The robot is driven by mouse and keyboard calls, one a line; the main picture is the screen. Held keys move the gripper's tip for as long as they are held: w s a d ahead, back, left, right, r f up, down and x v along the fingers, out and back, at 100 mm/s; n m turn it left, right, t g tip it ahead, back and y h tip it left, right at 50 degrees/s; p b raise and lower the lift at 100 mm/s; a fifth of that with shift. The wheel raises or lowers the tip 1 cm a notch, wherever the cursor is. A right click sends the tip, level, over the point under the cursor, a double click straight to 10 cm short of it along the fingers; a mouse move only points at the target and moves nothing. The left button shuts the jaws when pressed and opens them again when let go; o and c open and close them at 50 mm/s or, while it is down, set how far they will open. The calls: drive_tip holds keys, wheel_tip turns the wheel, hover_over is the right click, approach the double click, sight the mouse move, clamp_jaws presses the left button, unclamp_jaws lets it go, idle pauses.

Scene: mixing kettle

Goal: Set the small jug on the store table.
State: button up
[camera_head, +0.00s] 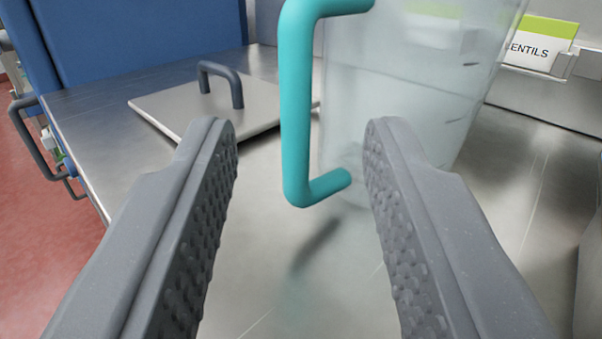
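A clear jug (405,110) with a teal handle (295,110) stands on a shiny metal table (330,265), close ahead of me. Its top is cut off by the picture edge. I cannot tell whether it is the small jug. My gripper (292,140) is open, with one grey finger on each side of the handle in the picture. The right fingertip overlaps the lower part of the jug. The fingers do not visibly touch the handle, and I cannot tell whether the handle is between them in depth.
A flat metal lid (165,108) with a grey handle lies on the table behind left. A blue box-like unit (140,35) stands at the back left. A label reading LENTILS (535,48) is on a rail at the back right. Red floor (40,240) shows at left.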

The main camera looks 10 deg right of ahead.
drive_tip(key=s, duration=0.3)
drive_tip(key=shift+s+a, duration=0.15)
drive_tip(key=shift+a, duration=0.25)
drive_tip(key=shift+f+b, duration=0.2)
drive_tip(key=shift+b, duration=0.8)
drive_tip(key=shift+a+f+b, duration=0.1)
drive_tip(key=shift+b, duration=0.4)
drive_tip(key=b, duration=0.3)
drive_tip(key=shift+s+a+b, duration=0.1)
drive_tip(key=shift+s+b, duration=0.2)
drive_tip(key=shift+s, duration=0.05)
drive_tip(key=shift+s+b, duration=0.1)
drive_tip(key=shift+b, duration=0.35)
drive_tip(key=s+b, duration=0.1)
drive_tip(key=b, duration=0.4)
drive_tip(key=shift+s, duration=0.4)
drive_tip(key=shift+r, duration=0.2)
